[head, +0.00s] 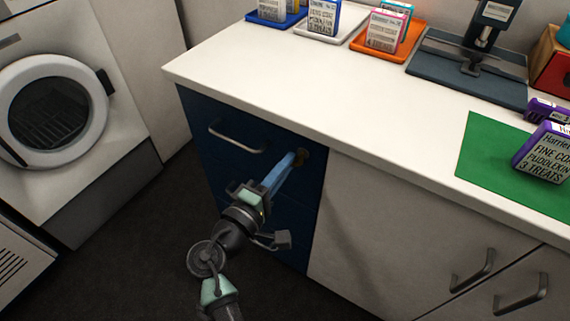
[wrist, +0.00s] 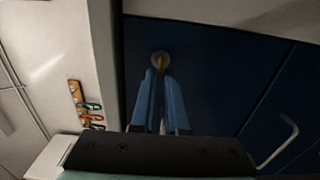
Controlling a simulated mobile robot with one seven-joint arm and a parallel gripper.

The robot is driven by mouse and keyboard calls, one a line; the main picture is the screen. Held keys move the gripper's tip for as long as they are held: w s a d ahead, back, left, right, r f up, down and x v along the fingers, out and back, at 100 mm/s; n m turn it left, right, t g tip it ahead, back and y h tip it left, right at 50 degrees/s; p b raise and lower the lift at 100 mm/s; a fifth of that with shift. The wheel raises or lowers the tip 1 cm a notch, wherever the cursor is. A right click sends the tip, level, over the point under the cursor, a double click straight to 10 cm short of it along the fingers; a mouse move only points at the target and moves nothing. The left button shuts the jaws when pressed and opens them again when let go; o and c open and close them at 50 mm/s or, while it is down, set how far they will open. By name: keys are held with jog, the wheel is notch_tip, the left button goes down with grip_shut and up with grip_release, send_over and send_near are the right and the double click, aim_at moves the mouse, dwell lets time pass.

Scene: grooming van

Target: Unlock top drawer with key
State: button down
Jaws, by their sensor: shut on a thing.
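The dark blue top drawer (head: 222,130) is closed under the left part of the white counter, with a grey bar handle (head: 237,140). A round lock (head: 304,155) sits at its upper right corner. My gripper (head: 296,160) reaches up to the lock with its long blue fingers. In the wrist view the fingertips (wrist: 161,76) are shut on a small brass-coloured key (wrist: 160,63), right in front of the round lock (wrist: 157,56). The key appears to meet the lock face; how deep it sits cannot be told. The fingers hide most of it.
The white counter (head: 350,105) overhangs the drawer closely. On it are trays with boxes, a dark stand (head: 470,65) and a green mat (head: 500,150). A white cabinet (head: 380,235) adjoins at right. A washer-like machine (head: 60,110) stands left; dark floor between is clear.

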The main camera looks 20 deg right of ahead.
jog(key=c, duration=0.9)
grip_release()
jog(key=p+v, duration=0.1)
jog(key=v, duration=1.2)
jog(key=shift+d, duration=0.1)
